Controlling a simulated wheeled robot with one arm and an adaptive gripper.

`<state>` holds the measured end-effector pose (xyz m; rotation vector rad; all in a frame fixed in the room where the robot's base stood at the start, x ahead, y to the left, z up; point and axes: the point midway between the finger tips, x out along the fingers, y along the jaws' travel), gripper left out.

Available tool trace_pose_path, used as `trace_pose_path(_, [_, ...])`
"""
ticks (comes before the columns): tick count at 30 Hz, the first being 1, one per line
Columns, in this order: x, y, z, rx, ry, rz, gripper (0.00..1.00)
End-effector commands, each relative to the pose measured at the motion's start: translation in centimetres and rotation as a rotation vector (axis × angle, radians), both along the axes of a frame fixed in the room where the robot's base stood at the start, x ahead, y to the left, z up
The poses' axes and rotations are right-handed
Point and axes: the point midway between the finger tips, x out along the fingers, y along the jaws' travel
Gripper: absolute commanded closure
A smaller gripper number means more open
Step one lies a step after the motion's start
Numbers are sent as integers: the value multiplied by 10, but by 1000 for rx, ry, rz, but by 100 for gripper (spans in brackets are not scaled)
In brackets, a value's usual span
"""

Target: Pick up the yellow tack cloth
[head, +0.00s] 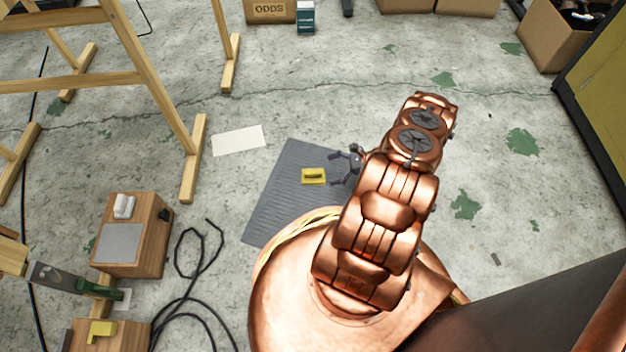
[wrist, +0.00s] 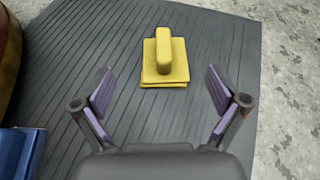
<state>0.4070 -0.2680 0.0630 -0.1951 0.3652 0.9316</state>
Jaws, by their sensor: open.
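The yellow tack cloth (head: 314,176) lies on a dark grey ribbed mat (head: 280,200) on the floor in the head view. In the wrist view the cloth (wrist: 166,72) is a flat, layered yellow pad with a raised rounded yellow bar on top. My gripper (wrist: 160,82) is open in the wrist view, its purple-lined fingers spread to either side. The cloth shows between and slightly beyond the fingertips, and nothing is held. In the head view my gripper (head: 347,164) is just right of the cloth, partly hidden by my arm.
A blue object (wrist: 20,152) sits at the wrist view's lower left. In the head view, wooden trestles (head: 150,80), a wooden box (head: 132,236) and black cable (head: 190,285) are at left. A white sheet (head: 238,140) lies beyond the mat. Cardboard boxes (head: 556,38) stand at the back.

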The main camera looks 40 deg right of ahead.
Motion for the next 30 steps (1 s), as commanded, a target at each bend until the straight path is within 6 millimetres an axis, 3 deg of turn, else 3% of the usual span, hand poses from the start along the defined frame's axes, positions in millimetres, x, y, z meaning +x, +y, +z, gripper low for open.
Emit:
trace_pose_path(5, [-1,2,-14,10,2,-23,3])
trace_pose_path(30, [41,50,-42,8,3,-21,3])
